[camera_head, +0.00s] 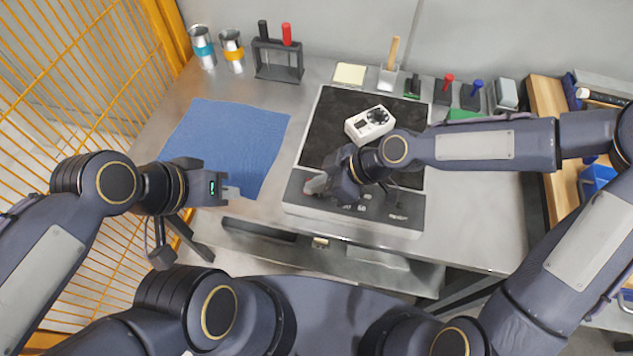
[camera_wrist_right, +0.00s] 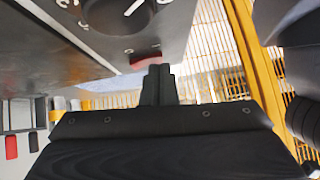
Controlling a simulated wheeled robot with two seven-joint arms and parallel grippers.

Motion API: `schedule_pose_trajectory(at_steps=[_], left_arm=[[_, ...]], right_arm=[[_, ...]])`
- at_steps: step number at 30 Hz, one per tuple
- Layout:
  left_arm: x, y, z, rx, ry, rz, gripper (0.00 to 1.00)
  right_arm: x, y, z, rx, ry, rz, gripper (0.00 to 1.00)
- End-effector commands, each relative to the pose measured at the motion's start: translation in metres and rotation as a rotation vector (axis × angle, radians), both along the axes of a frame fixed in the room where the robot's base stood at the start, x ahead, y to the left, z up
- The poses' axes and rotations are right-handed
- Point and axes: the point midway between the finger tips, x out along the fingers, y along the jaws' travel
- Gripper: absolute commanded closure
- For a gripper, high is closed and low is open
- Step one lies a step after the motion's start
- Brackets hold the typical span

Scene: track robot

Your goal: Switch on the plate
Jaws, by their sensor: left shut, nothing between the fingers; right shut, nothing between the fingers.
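My left gripper (camera_head: 232,193) is shut and empty, over the table left of the plate.
A blue cloth (camera_head: 235,135) lies left of the plate. A brush holder (camera_head: 388,78) and several small items stand behind the plate. A yellow fence (camera_head: 90,60) borders the left.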

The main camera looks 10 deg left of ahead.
Motion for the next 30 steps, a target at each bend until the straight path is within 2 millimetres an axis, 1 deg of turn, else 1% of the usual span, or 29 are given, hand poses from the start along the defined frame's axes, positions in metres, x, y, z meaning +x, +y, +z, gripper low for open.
schedule_pose_trajectory(at_steps=[1,10,20,30], left_arm=[[0.000,0.000,-0.004,0.000,0.001,0.000,1.00],[0.000,0.000,-0.002,0.000,0.001,0.000,1.00],[0.000,0.000,0.000,0.000,0.001,0.000,1.00],[0.000,0.000,0.001,0.000,0.001,0.000,1.00]], right_arm=[[-0.001,0.000,-0.003,-0.001,0.000,0.000,1.00],[0.001,-0.001,-0.003,-0.004,0.004,0.001,1.00],[0.016,-0.002,0.000,-0.001,0.002,-0.003,1.00],[0.015,-0.001,0.003,-0.001,0.001,-0.001,1.00]])
